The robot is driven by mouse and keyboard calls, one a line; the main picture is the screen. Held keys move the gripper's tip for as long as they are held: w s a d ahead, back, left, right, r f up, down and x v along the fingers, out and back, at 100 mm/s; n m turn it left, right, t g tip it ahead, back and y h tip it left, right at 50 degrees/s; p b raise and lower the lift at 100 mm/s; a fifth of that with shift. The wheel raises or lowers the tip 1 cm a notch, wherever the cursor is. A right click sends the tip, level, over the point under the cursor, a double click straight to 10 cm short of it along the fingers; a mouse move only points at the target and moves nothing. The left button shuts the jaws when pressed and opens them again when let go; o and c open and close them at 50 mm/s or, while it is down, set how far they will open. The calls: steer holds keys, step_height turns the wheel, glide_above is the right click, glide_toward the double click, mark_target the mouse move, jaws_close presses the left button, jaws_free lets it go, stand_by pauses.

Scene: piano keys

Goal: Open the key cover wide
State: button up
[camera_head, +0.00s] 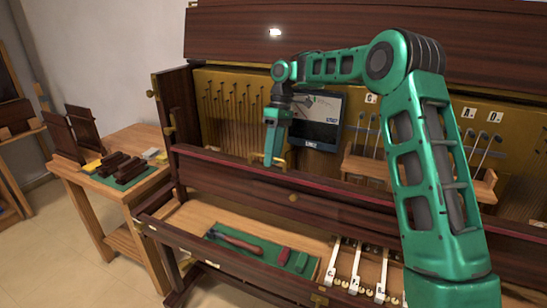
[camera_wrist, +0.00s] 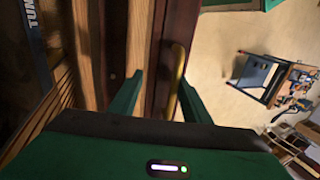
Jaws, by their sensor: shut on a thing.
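The key cover (camera_head: 340,208) is a long dark wooden board with a red strip along its upper edge and a small brass knob on its face. It stands raised above the key bed, leaving the bed open to view. A brass handle (camera_head: 282,162) is at its upper edge, and it also shows in the wrist view (camera_wrist: 177,75). My gripper (camera_head: 268,160) reaches down from above onto this edge. In the wrist view, its two green fingers (camera_wrist: 157,100) straddle the wood edge and handle, shut on the cover. The exact contact is partly hidden.
A wooden side table (camera_head: 95,185) stands at left; floor between is clear.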

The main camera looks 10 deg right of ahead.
steer(key=shift+w+d, duration=0.15)
steer(key=shift+d, duration=0.25)
step_height(320, 180, up, 4)
steer(key=shift+a+r, duration=0.15)
steer(key=shift+r, duration=0.05)
steer(key=s+a+r, duration=0.6)
steer(key=a, duration=0.4)
steer(key=shift+s+r, duration=0.25)
steer(key=shift+s, duration=0.1)
steer(key=shift+s, duration=0.1)
